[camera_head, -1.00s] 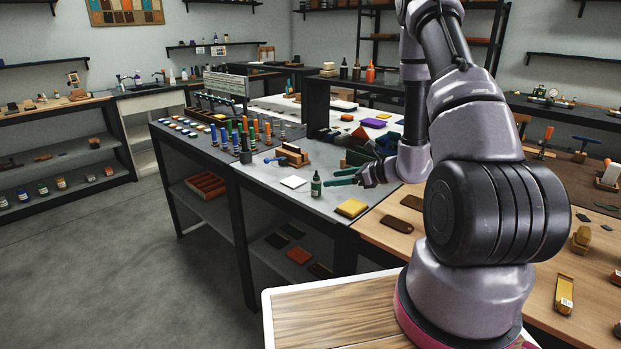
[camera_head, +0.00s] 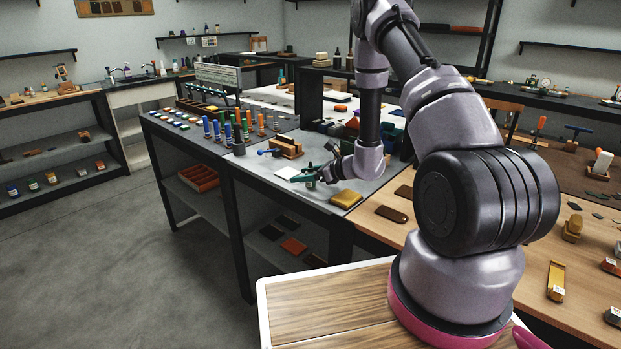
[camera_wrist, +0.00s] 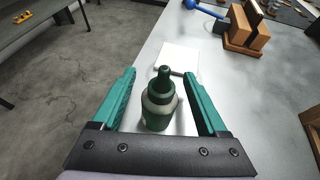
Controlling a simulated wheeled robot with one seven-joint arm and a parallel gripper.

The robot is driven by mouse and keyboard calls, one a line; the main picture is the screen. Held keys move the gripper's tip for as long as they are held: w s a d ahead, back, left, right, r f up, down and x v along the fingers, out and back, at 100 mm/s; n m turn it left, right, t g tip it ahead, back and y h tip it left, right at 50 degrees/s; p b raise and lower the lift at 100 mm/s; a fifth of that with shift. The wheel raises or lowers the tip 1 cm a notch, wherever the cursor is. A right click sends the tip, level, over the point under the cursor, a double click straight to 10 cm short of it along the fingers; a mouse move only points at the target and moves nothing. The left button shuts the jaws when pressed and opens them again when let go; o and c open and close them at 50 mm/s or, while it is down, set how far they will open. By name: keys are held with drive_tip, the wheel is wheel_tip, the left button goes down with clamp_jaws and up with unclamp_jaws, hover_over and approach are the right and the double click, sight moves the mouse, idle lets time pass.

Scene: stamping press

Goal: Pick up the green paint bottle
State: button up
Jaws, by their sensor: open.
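The green paint bottle (camera_wrist: 159,104) stands upright on the grey worktop (camera_wrist: 241,92), near the table's front edge. It has a dark green pointed cap and a pale band around its body. My gripper (camera_wrist: 160,82) is open, with its two teal fingers on either side of the bottle in the wrist view. I cannot tell if either finger touches it. In the head view my gripper (camera_head: 303,179) reaches over the worktop and mostly hides the bottle (camera_head: 310,183).
A white square (camera_wrist: 179,58) lies just beyond the bottle. A yellow sponge-like block (camera_head: 346,199) lies to its right in the head view. A wooden block holder (camera_head: 287,147) and a blue-handled tool (camera_head: 268,152) stand farther back. Several coloured handles stand in the rack behind.

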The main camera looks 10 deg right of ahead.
clamp_jaws()
